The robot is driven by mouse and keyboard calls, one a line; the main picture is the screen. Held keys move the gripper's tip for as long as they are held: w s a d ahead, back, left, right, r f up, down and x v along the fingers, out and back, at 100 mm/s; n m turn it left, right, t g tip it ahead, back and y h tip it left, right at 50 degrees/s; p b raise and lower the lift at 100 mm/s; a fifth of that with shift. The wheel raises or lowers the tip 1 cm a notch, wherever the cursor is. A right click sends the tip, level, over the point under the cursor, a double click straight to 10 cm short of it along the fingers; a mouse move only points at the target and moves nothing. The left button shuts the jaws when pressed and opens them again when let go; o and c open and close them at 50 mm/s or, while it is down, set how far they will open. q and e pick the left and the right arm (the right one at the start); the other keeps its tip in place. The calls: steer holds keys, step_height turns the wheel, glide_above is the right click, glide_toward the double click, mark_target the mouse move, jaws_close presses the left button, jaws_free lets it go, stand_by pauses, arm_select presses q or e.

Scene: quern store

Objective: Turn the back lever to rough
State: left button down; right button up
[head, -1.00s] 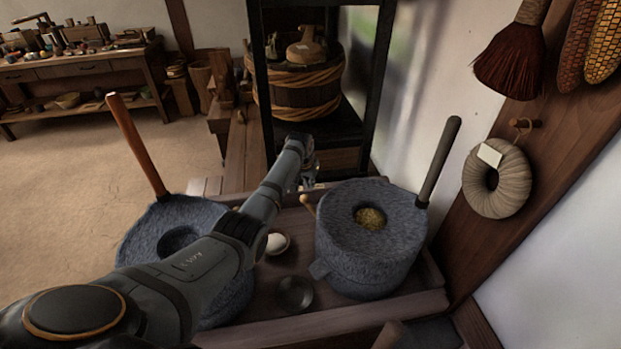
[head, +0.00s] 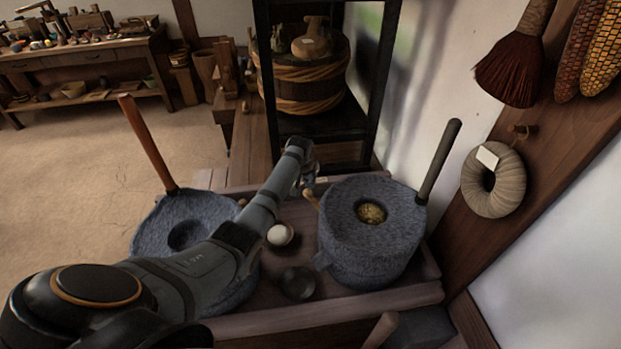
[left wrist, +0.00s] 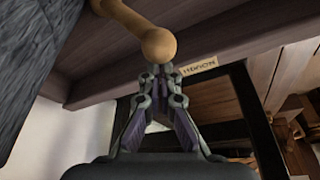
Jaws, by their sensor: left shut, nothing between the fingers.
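The back lever (head: 312,199) is a pale wooden rod at the tray's back edge, left of the right-hand quern (head: 345,245). In the left wrist view its round knob (left wrist: 158,44) is at the top centre. A small tag (left wrist: 198,66) on the wooden edge right of the knob shows upside-down lettering that seems to read "ROUGH". My left gripper (head: 309,184) is shut and empty behind the lever. In the left wrist view its fingertips (left wrist: 160,72) are together at the knob; I cannot tell whether they touch it. My right gripper is not in view.
A second quern (head: 155,235) with an upright handle stands left, partly behind my left arm. A pale ball (head: 280,234) and a dark round piece (head: 298,283) lie on the tray (head: 400,299) between them. A black rack (head: 264,90) stands behind. A wooden rod (head: 381,329) shows in front.

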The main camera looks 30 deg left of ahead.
arm_select(q)
steer(key=shift+s+f, duration=0.2)
steer(key=shift+s, duration=0.05)
steer(key=shift+s+f, duration=0.1)
steer(key=shift+f, duration=0.05)
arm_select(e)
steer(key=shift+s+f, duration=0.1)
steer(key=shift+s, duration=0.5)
arm_select(q)
steer(key=v, duration=1.2)
steer(key=shift+w+r, duration=0.3)
steer(key=shift+r, duration=0.1)
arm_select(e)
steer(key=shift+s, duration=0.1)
